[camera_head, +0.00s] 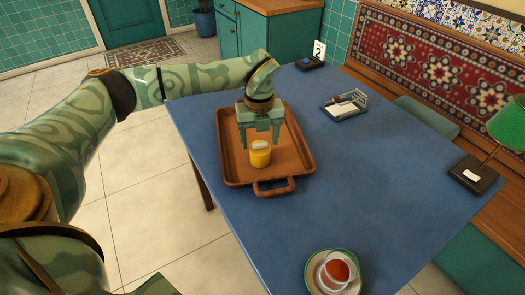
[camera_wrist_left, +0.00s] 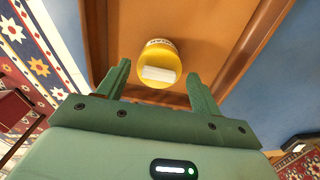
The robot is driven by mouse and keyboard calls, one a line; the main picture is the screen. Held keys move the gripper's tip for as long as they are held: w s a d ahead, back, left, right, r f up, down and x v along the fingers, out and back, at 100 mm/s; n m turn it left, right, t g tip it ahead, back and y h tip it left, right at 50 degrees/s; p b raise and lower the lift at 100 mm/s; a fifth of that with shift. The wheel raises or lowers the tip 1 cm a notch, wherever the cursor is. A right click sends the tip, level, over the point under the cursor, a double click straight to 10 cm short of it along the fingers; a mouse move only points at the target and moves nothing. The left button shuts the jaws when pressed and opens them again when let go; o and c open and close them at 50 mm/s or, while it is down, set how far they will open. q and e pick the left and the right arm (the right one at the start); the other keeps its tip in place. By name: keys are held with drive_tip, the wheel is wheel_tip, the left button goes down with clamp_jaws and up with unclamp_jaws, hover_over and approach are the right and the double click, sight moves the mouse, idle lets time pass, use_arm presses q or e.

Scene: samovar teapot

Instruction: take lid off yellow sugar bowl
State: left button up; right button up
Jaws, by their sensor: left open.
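The yellow sugar bowl (camera_head: 260,158) stands on a brown tray (camera_head: 232,177) on the blue table. It has a pale, block-shaped handle (camera_head: 260,145) on top, seen also in the left wrist view (camera_wrist_left: 159,74). In the left wrist view the yellow bowl (camera_wrist_left: 161,56) lies ahead, between the lines of the two fingers. My left gripper (camera_head: 259,146) is open above the bowl, its fingers pointing down to either side of the handle. In the wrist view this gripper (camera_wrist_left: 158,78) holds nothing, and I cannot tell whether a finger touches the handle. My right gripper is not in view.
A glass of red tea (camera_head: 338,270) on a saucer stands at the near table edge. A small holder (camera_head: 345,105), a number 2 card (camera_head: 319,50) and a green lamp (camera_head: 508,125) stand farther right. The blue table (camera_head: 350,190) is clear right of the tray.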

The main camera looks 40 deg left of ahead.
use_arm(q)
drive_tip(key=shift+f, duration=0.1)
drive_tip(key=shift+c, duration=0.6)
drive_tip(key=c, duration=0.9)
drive_tip(key=shift+c, duration=0.2)
